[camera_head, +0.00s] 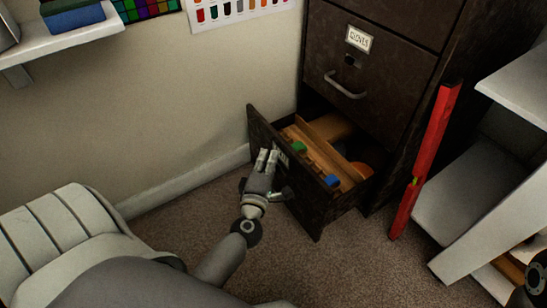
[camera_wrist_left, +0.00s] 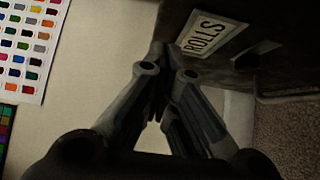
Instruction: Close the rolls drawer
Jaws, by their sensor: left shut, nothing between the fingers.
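The rolls drawer (camera_head: 315,208) is the bottom drawer of a dark brown cabinet (camera_head: 385,75) and stands pulled out, with its front facing lower left. Inside it are wooden pieces, a green item (camera_head: 299,147) and a blue item (camera_head: 332,181). My left gripper (camera_head: 268,157) is shut and empty, at the drawer front near its label. In the left wrist view the fingertips (camera_wrist_left: 165,50) are close beside the ROLLS label (camera_wrist_left: 213,36); I cannot tell whether they touch the front. My right gripper is not clearly seen.
The gloves drawer (camera_head: 365,65) above is closed. A red spirit level (camera_head: 425,160) leans by the cabinet's right side. White shelves (camera_head: 470,195) stand at the right. The wall (camera_head: 170,110) is close on the left. Carpet (camera_head: 330,265) in front is clear.

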